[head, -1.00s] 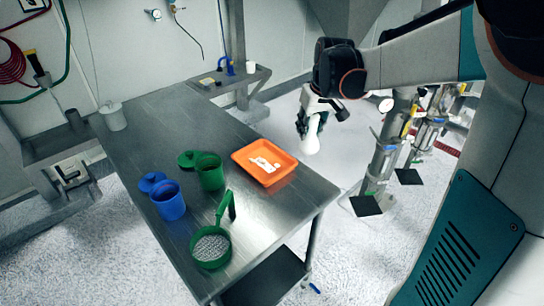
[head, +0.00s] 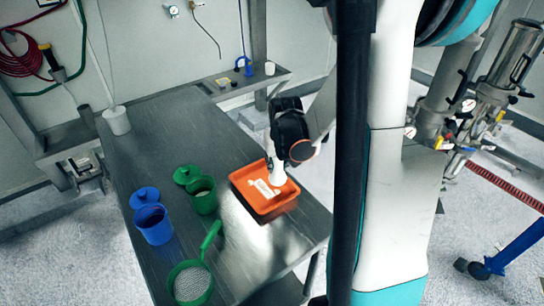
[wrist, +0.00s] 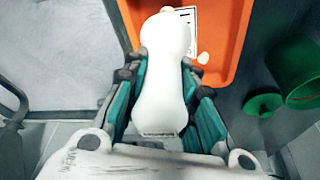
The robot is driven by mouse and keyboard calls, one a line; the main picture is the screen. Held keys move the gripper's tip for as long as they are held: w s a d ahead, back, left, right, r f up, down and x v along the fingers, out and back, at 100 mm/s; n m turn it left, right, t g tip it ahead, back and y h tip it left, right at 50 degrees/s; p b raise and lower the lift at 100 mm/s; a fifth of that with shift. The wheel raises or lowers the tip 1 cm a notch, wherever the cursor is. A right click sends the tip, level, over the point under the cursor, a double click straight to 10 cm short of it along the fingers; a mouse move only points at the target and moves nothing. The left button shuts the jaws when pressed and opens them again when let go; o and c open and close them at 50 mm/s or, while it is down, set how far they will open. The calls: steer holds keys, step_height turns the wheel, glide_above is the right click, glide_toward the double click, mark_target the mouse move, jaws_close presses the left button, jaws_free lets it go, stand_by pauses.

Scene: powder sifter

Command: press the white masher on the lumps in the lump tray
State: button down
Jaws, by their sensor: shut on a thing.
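My gripper (wrist: 162,105) is shut on the white masher (wrist: 160,60), with the fingers on both sides of its narrow waist. In the head view the masher (head: 278,174) hangs over the right part of the orange lump tray (head: 243,188). I cannot tell whether its end touches the tray floor. The tray also shows at the top of the wrist view (wrist: 236,40). In it lie a white label-like piece with dark marks (wrist: 186,20) and a small white lump (wrist: 203,58). The masher hides part of the tray.
Left of the tray on the steel table (head: 150,110) stand a green container (head: 204,200) with its lid (head: 187,174) and a blue container (head: 154,226) with its lid (head: 144,196). A green-handled sieve (head: 191,284) lies near the front edge. The table's back half is mostly clear.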

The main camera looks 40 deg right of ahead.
mark_target(277, 175)
steer(key=shift+f+b, duration=2)
steer(key=shift+f, duration=0.85)
steer(key=shift+f+b, duration=0.55)
steer(key=shift+r, duration=0.1)
steer(key=shift+s+r+p, duration=0.1)
steer(key=shift+r+p, duration=2.6)
steer(key=shift+r, duration=1.05)
steer(key=shift+f, duration=0.1)
steer(key=shift+w+a, duration=0.1)
steer(key=shift+w, duration=0.1)
steer(key=w+a+b, duration=0.5)
steer(key=w+b, duration=0.2)
steer(key=w, duration=0.2)
steer(key=shift+s+d+f+b, duration=0.1)
steer(key=shift+f+b, duration=1.7)
steer(key=shift+f, duration=1.35)
